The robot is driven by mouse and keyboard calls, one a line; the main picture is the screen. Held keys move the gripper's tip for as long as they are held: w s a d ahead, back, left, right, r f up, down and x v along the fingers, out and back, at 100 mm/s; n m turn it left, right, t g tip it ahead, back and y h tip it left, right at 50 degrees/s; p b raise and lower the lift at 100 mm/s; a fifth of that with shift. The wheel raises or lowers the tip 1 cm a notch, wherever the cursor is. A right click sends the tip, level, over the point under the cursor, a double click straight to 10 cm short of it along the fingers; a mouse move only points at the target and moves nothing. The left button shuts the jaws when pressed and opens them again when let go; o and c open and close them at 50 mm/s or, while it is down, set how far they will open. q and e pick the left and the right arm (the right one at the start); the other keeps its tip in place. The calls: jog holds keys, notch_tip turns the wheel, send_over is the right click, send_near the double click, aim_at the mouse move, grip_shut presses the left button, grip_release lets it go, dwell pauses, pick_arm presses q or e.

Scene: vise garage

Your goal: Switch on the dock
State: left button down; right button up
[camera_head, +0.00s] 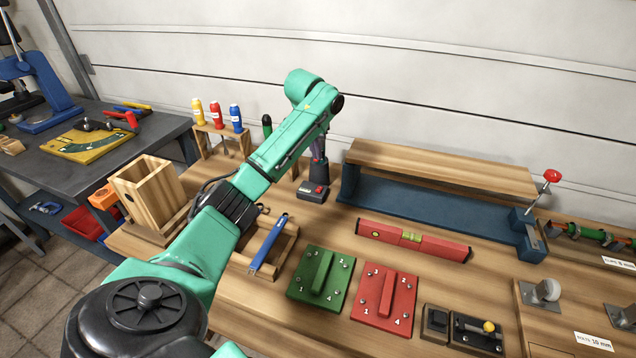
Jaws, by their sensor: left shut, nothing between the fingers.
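A small dark box with red on its top (313,192), which looks like the dock, sits on the wooden workbench beyond the racks. My left arm reaches over the bench and bends down at its far end. My left gripper (318,177) is dark, points downward and is shut with nothing in it. Its tips are right at the back of the dark box. I cannot tell whether they touch it. The state of any switch on the box is too small to read. My right gripper is not in view.
A wooden rack with a blue-handled tool (268,246), a green plate (320,275) and a red plate (385,298) lie nearer. A red level (413,240) lies right, before a blue vise-like frame (430,197). A black box with a yellow knob (476,334) sits at the front.

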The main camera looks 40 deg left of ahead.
pick_arm(q)
send_over(320, 189)
notch_tip(320, 189, down, 9)
jog(key=shift+w+a+r+p, duration=0.1)
jog(key=shift+p, duration=0.35)
jog(key=shift+s+d+f+p, duration=0.1)
jog(key=shift+s+f+p, duration=0.25)
jog(key=shift+f, duration=0.25)
jog(key=shift+s+d+f+p, duration=0.1)
jog(key=shift+s+f+p, duration=0.1)
jog(key=shift+f+p, duration=0.3)
jog(key=shift+s+f, duration=0.3)
jog(key=shift+f, duration=0.25)
jog(key=shift+d, duration=0.1)
